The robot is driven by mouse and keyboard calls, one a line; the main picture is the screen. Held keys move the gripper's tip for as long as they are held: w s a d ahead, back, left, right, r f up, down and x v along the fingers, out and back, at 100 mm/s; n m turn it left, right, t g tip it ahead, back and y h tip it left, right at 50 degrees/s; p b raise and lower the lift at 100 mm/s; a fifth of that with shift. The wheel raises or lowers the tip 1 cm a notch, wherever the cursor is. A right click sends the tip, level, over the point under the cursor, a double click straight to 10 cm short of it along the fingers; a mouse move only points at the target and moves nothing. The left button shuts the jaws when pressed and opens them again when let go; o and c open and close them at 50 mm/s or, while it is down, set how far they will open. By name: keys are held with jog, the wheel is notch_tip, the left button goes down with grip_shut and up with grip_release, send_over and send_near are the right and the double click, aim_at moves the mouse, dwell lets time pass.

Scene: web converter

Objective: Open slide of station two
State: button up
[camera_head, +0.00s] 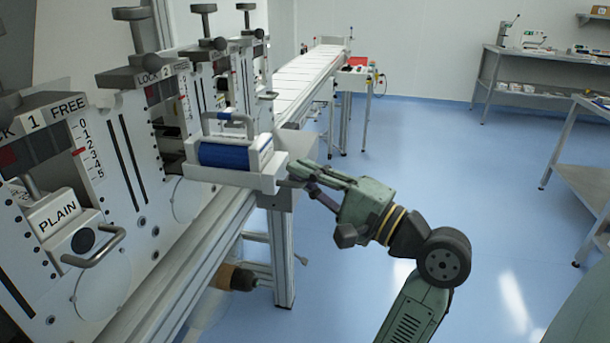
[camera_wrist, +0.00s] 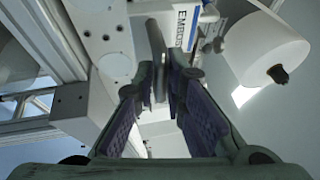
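Station two (camera_head: 163,88) is the upright white panel marked 2, just behind station one. Its slide (camera_head: 228,178), a white carriage bearing a blue roller (camera_head: 232,153), stands out from the panel toward the aisle. My gripper (camera_head: 292,178) is at the slide's outer end, reaching in from the right. In the wrist view, the slide's grey handle bar (camera_wrist: 156,45) runs between the two purple-padded fingers (camera_wrist: 161,88), which close in on it. The slide's front face has a label beginning "EMBOS" (camera_wrist: 185,25). The handle is mostly hidden in the head view.
Station one (camera_head: 88,190), with its PLAIN slide (camera_head: 58,212) in, stands nearest at left. More stations stand behind, followed by a conveyor (camera_head: 308,66). A bench (camera_head: 535,53) stands at back right. The blue floor between is clear.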

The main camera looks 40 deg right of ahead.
jog(key=o, duration=0.3)
jog(key=shift+o, duration=0.2)
jog(key=v, duration=1.2)
dwell(0.3)
